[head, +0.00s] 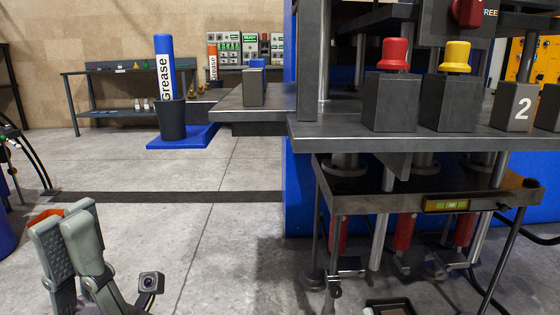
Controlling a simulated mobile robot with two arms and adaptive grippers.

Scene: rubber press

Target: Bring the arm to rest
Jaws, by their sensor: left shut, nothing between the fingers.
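My left gripper (66,212) is in the lower left of the head view, pointing up, with its two grey-green fingers close together. It is shut and holds nothing. It is over the open concrete floor, apart from the press and the tables. A small camera (150,283) shows beside it. My right gripper is not in view.
The rubber press (400,140) fills the right side, with red (393,54) and yellow (454,56) knobs on dark blocks. A grease tube (164,70) stands in a dark bin (171,120) on a blue base (190,138). Middle floor is clear.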

